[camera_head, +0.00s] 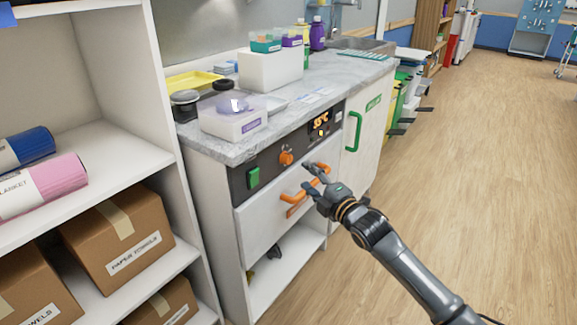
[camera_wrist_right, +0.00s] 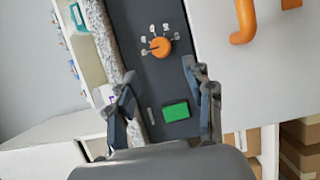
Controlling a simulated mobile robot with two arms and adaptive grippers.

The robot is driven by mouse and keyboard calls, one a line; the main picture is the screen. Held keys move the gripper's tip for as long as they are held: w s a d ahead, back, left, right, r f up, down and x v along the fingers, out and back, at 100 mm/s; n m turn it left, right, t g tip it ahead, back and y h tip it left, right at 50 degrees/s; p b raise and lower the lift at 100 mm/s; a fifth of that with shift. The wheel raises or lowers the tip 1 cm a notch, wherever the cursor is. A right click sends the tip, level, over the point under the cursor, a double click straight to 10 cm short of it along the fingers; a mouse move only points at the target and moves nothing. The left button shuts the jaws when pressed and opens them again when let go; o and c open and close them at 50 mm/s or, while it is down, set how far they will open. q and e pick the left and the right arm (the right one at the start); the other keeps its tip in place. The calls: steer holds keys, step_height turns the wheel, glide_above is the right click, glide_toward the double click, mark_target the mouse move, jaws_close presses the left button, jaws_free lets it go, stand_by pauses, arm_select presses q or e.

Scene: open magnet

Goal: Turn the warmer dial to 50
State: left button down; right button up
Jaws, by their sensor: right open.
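The orange warmer dial (camera_head: 286,158) sits on the dark control panel (camera_head: 268,168) of the cabinet. In the wrist view the dial (camera_wrist_right: 160,47) has several small pale number labels around it, too blurred to read surely. Its pointer seems to face left in that view. An orange lit display (camera_head: 321,121) on the panel shows a temperature; its first digit is unclear. My right gripper (camera_head: 312,180) is open and empty, in front of the panel, to the right of the dial and apart from it. In the wrist view the dial lies beyond the fingertips (camera_wrist_right: 160,76). My left gripper is not in view.
A green switch (camera_head: 254,177) is left of the dial. An orange drawer handle (camera_head: 298,200) is beneath my right gripper, and a green door handle (camera_head: 353,132) is to the right. The marble counter (camera_head: 290,110) above holds boxes and bottles. A shelf (camera_head: 110,60) stands at left. The floor at right is clear.

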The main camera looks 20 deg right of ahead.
mark_target(289, 160)
steer(key=b+x, duration=0.1)
steer(key=x, duration=0.6)
steer(key=shift+w+f, duration=0.15)
steer(key=shift+w, duration=0.15)
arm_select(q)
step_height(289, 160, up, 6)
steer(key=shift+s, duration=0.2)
arm_select(e)
steer(key=shift+w+a, duration=0.25)
steer(key=shift+w, duration=0.45)
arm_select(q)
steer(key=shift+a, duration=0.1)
arm_select(e)
jaws_close()
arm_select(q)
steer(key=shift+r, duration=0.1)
